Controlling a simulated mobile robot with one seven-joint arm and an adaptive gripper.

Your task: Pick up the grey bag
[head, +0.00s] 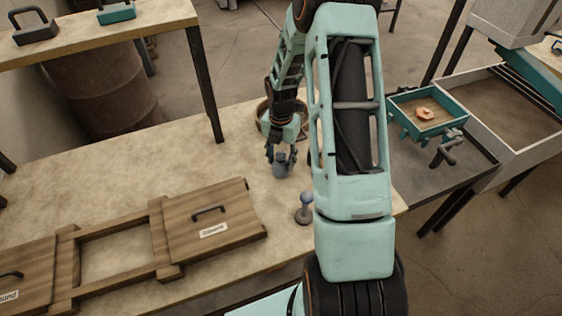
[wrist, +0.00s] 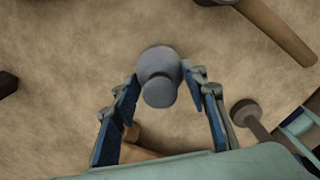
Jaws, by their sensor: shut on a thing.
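The grey bag (head: 281,168) is a small, rounded blue-grey thing with a narrower neck and top. It is on or just above the pale worktable (head: 120,165); I cannot tell which. In the wrist view the bag (wrist: 158,66) sits between the fingertips, seen from above. My gripper (head: 281,153) points down over the bag and is shut on it. In the wrist view the blue-padded fingers of my gripper (wrist: 163,80) stand on either side of it. The arm hides part of the table to the right.
A knobbed tool (head: 305,207) stands close by, right of and nearer than the bag. A wooden frame with a lidded panel (head: 215,225) lies at the front left. A round brown rim (head: 263,106) is behind my gripper. A teal tray (head: 428,110) stands at right.

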